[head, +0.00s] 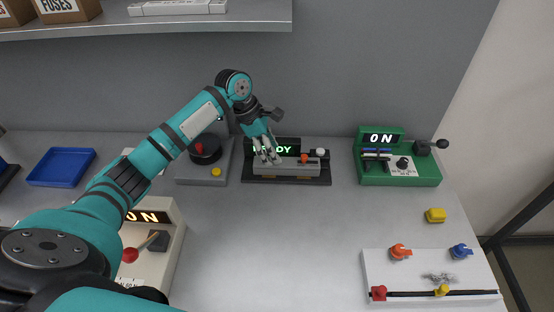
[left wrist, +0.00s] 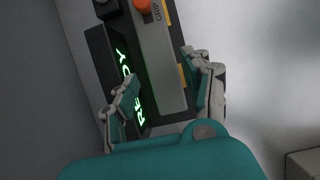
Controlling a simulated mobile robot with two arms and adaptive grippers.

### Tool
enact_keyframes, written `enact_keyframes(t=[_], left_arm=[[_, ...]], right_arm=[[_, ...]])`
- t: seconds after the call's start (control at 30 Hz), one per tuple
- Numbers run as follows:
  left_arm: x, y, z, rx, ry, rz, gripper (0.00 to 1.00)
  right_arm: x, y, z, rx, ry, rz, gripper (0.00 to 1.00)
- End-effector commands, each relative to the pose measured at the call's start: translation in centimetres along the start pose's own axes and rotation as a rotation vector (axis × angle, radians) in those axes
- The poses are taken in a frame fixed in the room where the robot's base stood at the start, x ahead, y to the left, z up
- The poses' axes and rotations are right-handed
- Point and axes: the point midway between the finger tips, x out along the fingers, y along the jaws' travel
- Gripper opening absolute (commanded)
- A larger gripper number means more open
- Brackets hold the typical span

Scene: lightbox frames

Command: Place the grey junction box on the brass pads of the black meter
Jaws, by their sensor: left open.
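The grey junction box (head: 290,169) lies lengthwise on the black meter (head: 327,174) at the back middle of the bench. The box has an orange knob, seen also in the left wrist view on the grey box (left wrist: 158,62). Brass pads (left wrist: 183,77) show along one long edge of the box; their covered parts are hidden. The meter's display is lit green, partly hidden by a finger, and seems to read READY. My left gripper (head: 267,154) is open, its fingers on either side of the box near its left end. I cannot tell whether they touch it. My right gripper is not in view.
A green device (head: 398,175) stands to the right. A white panel (head: 425,265) with coloured knobs is at front right, a yellow block (head: 435,215) behind it. The middle bench is clear.

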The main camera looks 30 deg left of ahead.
Motion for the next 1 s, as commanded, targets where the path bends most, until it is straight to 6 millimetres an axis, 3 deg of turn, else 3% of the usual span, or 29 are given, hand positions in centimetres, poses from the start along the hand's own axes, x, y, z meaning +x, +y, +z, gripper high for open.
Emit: enact_keyframes(t=[0.2, 0.4, 1.0], left_arm=[[-4.5, 0.0, 0.0, 0.002, 0.0, 0.003, 0.5], [-6.7, 0.0, 0.0, 0.0, 0.0, 0.0, 0.5], [-7.0, 0.0, 0.0, 0.0, 0.0, -0.001, 0.5]], right_arm=[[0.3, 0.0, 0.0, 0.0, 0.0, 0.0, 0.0], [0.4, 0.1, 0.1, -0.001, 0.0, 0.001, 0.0], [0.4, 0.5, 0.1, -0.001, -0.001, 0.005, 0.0]])
